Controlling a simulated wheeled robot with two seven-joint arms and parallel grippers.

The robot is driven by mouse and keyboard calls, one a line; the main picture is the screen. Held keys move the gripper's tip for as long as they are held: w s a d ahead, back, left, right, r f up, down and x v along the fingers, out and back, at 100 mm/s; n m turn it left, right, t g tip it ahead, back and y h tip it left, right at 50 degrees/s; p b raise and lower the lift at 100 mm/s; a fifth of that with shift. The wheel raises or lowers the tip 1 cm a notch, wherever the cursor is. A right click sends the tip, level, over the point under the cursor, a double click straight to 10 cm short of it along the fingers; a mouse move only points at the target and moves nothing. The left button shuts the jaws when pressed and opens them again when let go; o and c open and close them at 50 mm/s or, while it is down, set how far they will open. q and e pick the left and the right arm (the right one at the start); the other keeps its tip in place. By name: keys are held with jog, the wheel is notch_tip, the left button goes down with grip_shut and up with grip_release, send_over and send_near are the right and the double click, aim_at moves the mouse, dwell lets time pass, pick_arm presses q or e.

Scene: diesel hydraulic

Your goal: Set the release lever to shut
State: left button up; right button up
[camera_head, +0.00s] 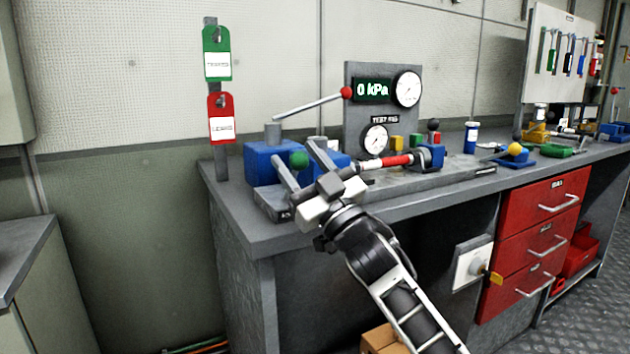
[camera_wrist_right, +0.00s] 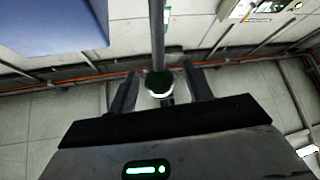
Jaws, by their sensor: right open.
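A lever with a green ball knob (camera_head: 299,160) stands at the front of the blue pump block (camera_head: 262,163) on the bench. I take it as the release lever, but no label on it is readable. My right gripper (camera_head: 298,158) is open, with its fingers on either side of the green knob. In the right wrist view the dark green knob (camera_wrist_right: 157,80) and its grey rod show between the spread fingers of the gripper (camera_wrist_right: 161,85). I cannot tell whether a finger touches the knob. The lever's base is partly hidden. My left gripper is out of view.
A long pump handle with a red knob (camera_head: 346,92) slants above the blue block. The gauge panel (camera_head: 377,70) reads 0 kPa. A red-sleeved hose fitting (camera_head: 393,161) lies right of the gripper. Green (camera_head: 217,55) and red (camera_head: 221,118) tags hang at left.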

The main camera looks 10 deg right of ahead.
jog(key=v, duration=1.5)
jog(key=shift+s+f, duration=0.2)
jog(key=shift+s, duration=0.05)
jog(key=shift+d, duration=0.15)
